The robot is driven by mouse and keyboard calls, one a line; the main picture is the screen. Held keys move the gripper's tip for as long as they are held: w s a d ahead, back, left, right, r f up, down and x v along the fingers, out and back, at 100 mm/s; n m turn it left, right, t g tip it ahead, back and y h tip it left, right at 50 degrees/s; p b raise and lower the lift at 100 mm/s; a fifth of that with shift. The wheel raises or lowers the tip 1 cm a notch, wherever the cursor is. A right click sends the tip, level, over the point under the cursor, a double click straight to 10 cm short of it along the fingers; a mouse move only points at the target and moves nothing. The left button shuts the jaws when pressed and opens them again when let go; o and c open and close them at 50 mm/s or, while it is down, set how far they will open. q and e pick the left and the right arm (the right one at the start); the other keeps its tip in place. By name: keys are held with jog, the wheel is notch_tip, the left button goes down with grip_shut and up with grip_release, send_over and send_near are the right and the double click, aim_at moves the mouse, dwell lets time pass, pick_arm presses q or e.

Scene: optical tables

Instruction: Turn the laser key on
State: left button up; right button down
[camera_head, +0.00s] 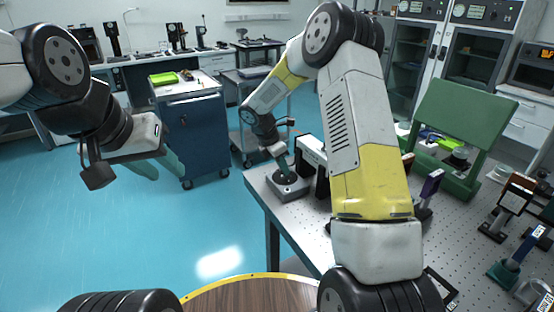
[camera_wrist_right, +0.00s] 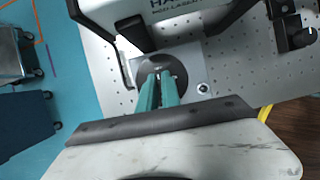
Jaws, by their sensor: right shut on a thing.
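A grey key-switch box (camera_head: 292,190) with a round black dial sits at the near left corner of the perforated optical table. In the right wrist view the box (camera_wrist_right: 194,66) and its dark dial (camera_wrist_right: 176,68) are below the fingers. My right gripper (camera_head: 283,168) reaches down onto the dial. Its teal fingertips (camera_wrist_right: 159,84) are close together, shut on the laser key, which the fingers mostly hide. The key's angle cannot be told. My left gripper (camera_head: 158,168) hangs over the blue floor, far from the box, its two teal fingers apart and empty.
A white laser housing on black supports (camera_head: 311,150) stands right behind the box; its lettering (camera_wrist_right: 165,5) shows in the wrist view. A green board (camera_head: 462,122) and several optical mounts stand further right. A blue cabinet (camera_head: 190,135) and a grey cart (camera_head: 246,140) are beyond the table.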

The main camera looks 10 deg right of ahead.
jog(key=m+g, duration=0.1)
jog(key=m, duration=0.3)
jog(key=shift+w+g, duration=0.15)
jog(key=shift+g, duration=0.25)
jog(key=m, duration=0.2)
jog(key=m+g, duration=0.1)
jog(key=m, duration=0.2)
jog(key=shift+w+g, duration=0.15)
jog(key=shift+g, duration=0.15)
jog(key=m+g+y, duration=0.1)
jog(key=m, duration=0.3)
jog(key=shift+w+d, duration=0.1)
jog(key=shift+r+m+g+y, duration=0.1)
jog(key=shift+m+g+y, duration=0.25)
jog(key=shift+m, duration=0.75)
jog(key=shift+m+g+y, duration=0.25)
jog(key=shift+m+y, duration=0.2)
jog(key=shift+m, duration=0.65)
jog(key=c, duration=1.6)
grip_release()
jog(key=shift+o, duration=0.2)
jog(key=v, duration=0.7)
jog(key=shift+w+r, duration=0.2)
jog(key=shift+r, duration=0.1)
